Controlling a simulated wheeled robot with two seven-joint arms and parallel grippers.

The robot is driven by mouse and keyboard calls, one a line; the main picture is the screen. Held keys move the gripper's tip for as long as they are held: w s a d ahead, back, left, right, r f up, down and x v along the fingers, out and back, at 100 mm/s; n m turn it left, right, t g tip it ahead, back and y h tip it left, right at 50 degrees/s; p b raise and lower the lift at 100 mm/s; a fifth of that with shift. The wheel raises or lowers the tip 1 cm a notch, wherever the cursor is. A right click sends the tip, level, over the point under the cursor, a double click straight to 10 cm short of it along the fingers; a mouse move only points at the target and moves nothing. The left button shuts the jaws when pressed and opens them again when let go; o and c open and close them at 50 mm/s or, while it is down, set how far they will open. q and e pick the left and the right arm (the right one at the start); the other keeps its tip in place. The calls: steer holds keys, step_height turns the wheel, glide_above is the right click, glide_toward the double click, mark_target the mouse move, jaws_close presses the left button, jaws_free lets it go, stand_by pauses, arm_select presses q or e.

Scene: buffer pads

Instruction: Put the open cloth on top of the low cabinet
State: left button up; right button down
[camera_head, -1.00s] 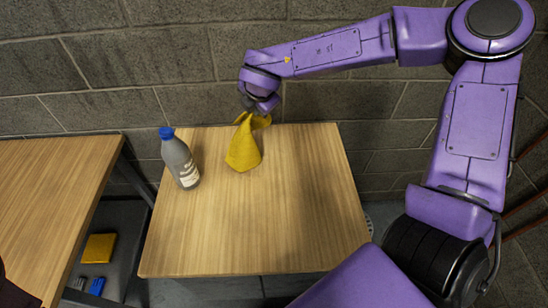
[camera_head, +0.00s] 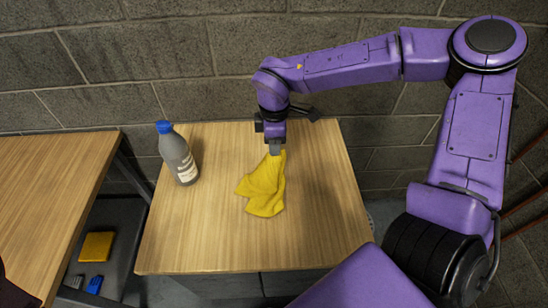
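The yellow cloth (camera_head: 264,190) is crumpled and partly spread on the wooden top of the low cabinet (camera_head: 210,240). My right gripper (camera_head: 275,150) points down at the cloth's far edge, near the back of the top. Its fingertips meet the cloth, but I cannot tell whether they pinch it or only touch it. My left gripper is not in view; only a dark bit shows at the lower left edge.
A grey bottle with a blue cap (camera_head: 178,155) stands upright left of the cloth. Another wooden table (camera_head: 45,200) is at the left, with a yellow folded item (camera_head: 97,246) and blue items (camera_head: 94,285) on a lower shelf beside it. The cabinet top's front and right are clear.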

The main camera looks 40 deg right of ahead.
steer(key=shift+s+r, duration=0.1)
steer(key=shift+r, duration=0.05)
steer(key=w+d+r+n, duration=0.2)
steer(key=w+d+n, duration=0.55)
steer(key=w, duration=0.55)
glide_toward(276, 224)
step_height(276, 224, down, 5)
steer(key=shift+s+f, duration=0.1)
steer(key=shift+s, duration=0.05)
steer(key=c, duration=0.9)
jaws_free()
